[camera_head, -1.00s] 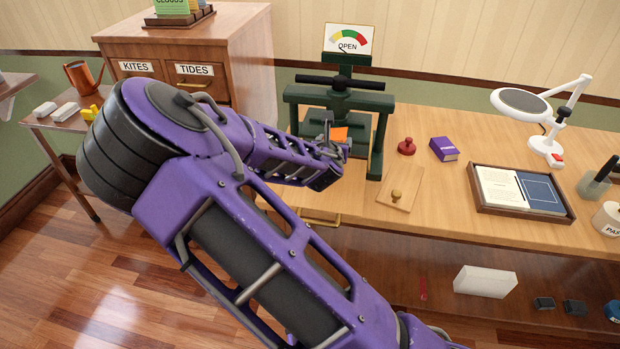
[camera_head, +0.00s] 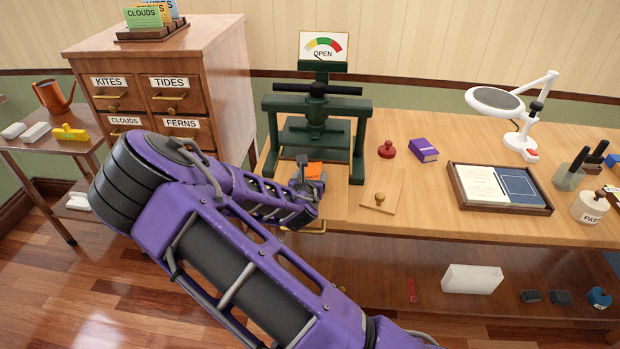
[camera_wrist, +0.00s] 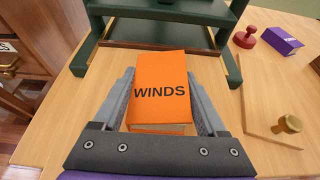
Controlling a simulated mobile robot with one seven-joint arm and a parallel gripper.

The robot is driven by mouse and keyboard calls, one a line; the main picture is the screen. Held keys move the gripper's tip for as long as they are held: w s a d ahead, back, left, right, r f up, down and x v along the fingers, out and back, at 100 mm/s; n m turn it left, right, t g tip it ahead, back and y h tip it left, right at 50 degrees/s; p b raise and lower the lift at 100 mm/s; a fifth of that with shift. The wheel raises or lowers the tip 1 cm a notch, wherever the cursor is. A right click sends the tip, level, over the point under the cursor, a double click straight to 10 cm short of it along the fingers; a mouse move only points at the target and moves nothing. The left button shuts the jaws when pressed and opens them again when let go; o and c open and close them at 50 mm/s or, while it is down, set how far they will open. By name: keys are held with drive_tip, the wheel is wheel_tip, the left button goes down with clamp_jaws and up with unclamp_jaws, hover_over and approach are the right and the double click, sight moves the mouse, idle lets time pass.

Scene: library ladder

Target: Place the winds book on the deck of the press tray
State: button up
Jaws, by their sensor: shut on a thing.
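The orange winds book (camera_wrist: 160,85) is held between the two grey fingers of my gripper (camera_wrist: 160,108), its lettered cover facing up. In the head view the book (camera_head: 314,170) shows small at the end of my arm, in front of the dark green press (camera_head: 358,140).
A wooden board with a brass knob (camera_head: 379,198), a red stamp (camera_head: 387,149) and a purple book (camera_head: 424,150) lie right of the press. A drawer cabinet (camera_head: 205,80) stands left. An OPEN gauge sign (camera_head: 323,47) stands above the press.

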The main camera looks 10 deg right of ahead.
drive_tip(key=shift+f, duration=0.1)
drive_tip(key=shift+f, duration=0.15)
drive_tip(key=o, duration=1.4)
drive_tip(key=shift+c, duration=0.2)
drive_tip(key=shift+r, duration=0.25)
drive_tip(key=shift+s+a, duration=0.15)
drive_tip(key=shift+s, duration=0.2)
drive_tip(key=p+v, duration=0.1)
drive_tip(key=v, duration=1)
drive_tip(key=shift+s+r, duration=0.1)
